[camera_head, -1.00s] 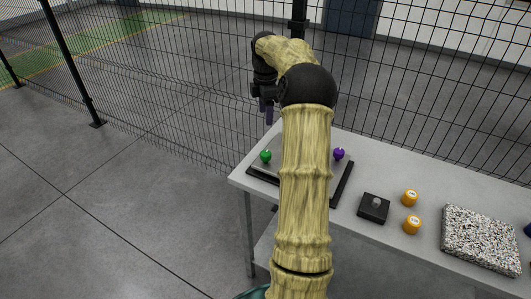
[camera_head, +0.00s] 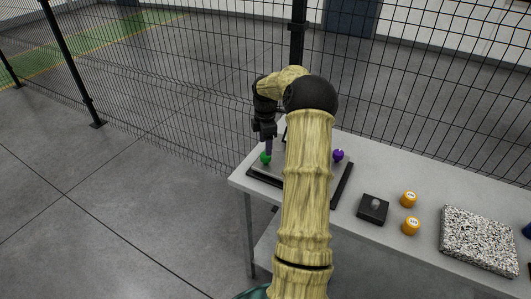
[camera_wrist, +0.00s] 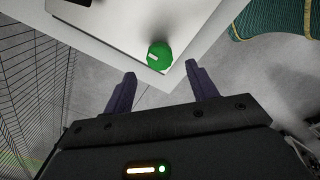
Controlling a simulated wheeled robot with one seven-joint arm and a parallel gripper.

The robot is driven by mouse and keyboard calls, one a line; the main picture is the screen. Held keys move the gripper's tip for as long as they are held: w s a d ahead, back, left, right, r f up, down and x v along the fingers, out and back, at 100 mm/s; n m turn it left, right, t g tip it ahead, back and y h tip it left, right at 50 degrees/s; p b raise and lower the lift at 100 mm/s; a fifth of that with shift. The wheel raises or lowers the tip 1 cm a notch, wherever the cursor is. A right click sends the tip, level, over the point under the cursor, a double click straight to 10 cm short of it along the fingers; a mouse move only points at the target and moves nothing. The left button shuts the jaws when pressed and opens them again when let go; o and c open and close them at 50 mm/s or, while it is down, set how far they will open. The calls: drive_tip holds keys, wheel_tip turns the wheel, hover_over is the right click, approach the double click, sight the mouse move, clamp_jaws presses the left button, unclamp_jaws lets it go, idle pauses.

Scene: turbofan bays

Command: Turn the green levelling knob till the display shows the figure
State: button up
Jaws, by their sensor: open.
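The green levelling knob (camera_head: 265,158) stands at the left corner of a flat plate with a dark edge (camera_head: 263,178) on the table. In the wrist view the green knob (camera_wrist: 160,57) has a small white mark and lies just beyond the fingertips, roughly centred between them. My gripper (camera_head: 268,150) is just above the knob, pointing down. In the wrist view its two dark fingers (camera_wrist: 160,75) are apart with nothing between them. A purple knob (camera_head: 338,155) stands at the plate's right side. My arm hides the middle of the plate. I see no readable display figure.
A black box with a grey knob (camera_head: 374,208), two orange round pieces (camera_head: 410,212) and a speckled slab (camera_head: 478,240) lie on the table (camera_head: 350,250) to the right. A wire mesh fence (camera_head: 180,100) stands close behind the table.

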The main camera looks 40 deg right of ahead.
sight(266, 159)
wheel_tip(266, 159, down, 6)
drive_tip(key=shift+r+p, duration=0.2)
drive_tip(key=shift+p, duration=0.15)
drive_tip(key=c, duration=1)
